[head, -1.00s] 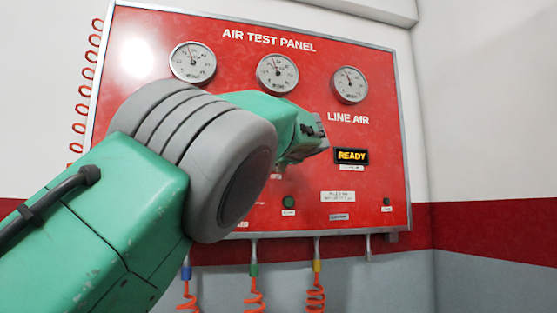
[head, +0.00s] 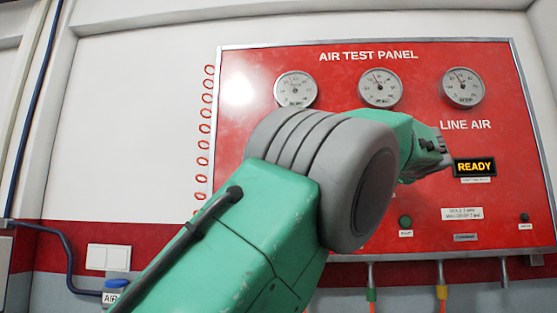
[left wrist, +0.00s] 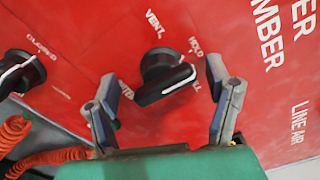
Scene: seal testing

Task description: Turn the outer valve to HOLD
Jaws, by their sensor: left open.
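In the left wrist view, a black valve knob (left wrist: 153,88) with a white pointer line sits on the red panel. VENT, HOLD and another partly covered label surround it. Its pointer end lies to the right, below the word HOLD. My left gripper (left wrist: 161,74) is open, with one finger on each side of this knob in the picture; I cannot tell whether either touches it. A second black knob (left wrist: 20,73) sits at the left edge, near a CLOSED label. In the head view, my left gripper (head: 432,150) is at the panel, its fingers small and the knobs hidden behind my arm.
The red air test panel (head: 335,72) carries three gauges, a READY display (head: 474,167) and a green button (head: 405,221). Orange coiled hoses (left wrist: 40,160) hang at the lower left of the wrist view. A white wall switch (head: 108,257) is left of the panel.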

